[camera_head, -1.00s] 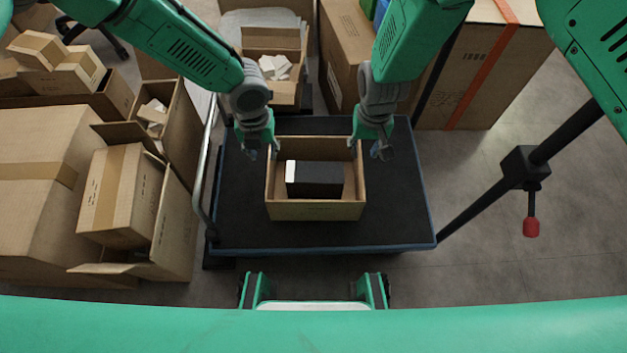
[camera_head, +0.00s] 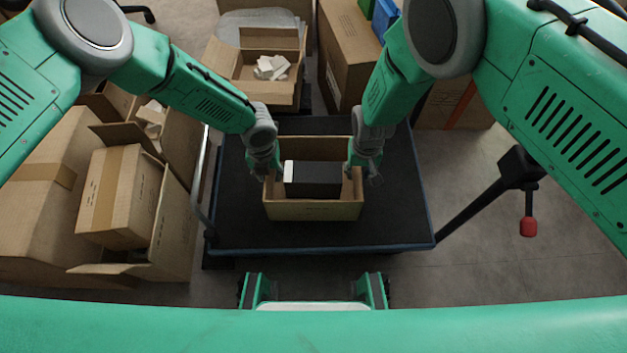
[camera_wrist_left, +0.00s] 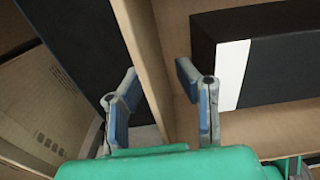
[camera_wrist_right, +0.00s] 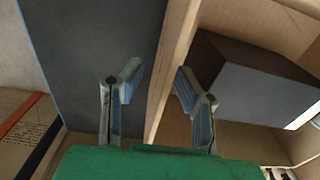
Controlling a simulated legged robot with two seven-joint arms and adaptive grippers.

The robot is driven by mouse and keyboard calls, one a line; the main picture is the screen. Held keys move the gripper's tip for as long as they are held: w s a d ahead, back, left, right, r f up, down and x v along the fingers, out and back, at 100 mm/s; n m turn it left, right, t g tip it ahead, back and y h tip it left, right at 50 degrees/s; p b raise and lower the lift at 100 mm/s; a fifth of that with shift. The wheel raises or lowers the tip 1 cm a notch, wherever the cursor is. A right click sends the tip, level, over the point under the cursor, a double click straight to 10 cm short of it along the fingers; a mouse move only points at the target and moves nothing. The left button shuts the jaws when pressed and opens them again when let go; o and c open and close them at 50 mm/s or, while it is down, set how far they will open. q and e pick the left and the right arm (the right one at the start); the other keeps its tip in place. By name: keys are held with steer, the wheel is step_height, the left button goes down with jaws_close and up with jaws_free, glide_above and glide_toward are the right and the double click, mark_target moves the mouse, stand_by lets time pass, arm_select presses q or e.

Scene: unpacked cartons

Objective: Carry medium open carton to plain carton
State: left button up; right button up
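The medium open carton (camera_head: 312,210) stands upright on the dark platform (camera_head: 235,225), with a black box with a white end (camera_head: 318,180) inside. My left gripper (camera_head: 268,172) is at its left wall; in the left wrist view the open fingers (camera_wrist_left: 157,75) straddle that wall (camera_wrist_left: 150,60), with gaps visible. My right gripper (camera_head: 365,172) is at the right wall; in the right wrist view its open fingers (camera_wrist_right: 160,74) straddle the wall (camera_wrist_right: 176,60), the inner finger close to it. I cannot tell which carton is the plain one.
Several cartons stand at the left, including a taped carton (camera_head: 118,195) beside the platform. An open carton with white packing pieces (camera_head: 240,85) is behind it. A tall carton (camera_head: 345,55) stands at the back. Bare floor (camera_head: 480,220) lies to the right.

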arm_select(q)
jaws_close()
arm_select(e)
jaws_close()
steer(key=shift+a, duration=0.1)
arm_select(q)
steer(key=shift+r, duration=0.1)
arm_select(e)
steer(key=shift+r, duration=0.1)
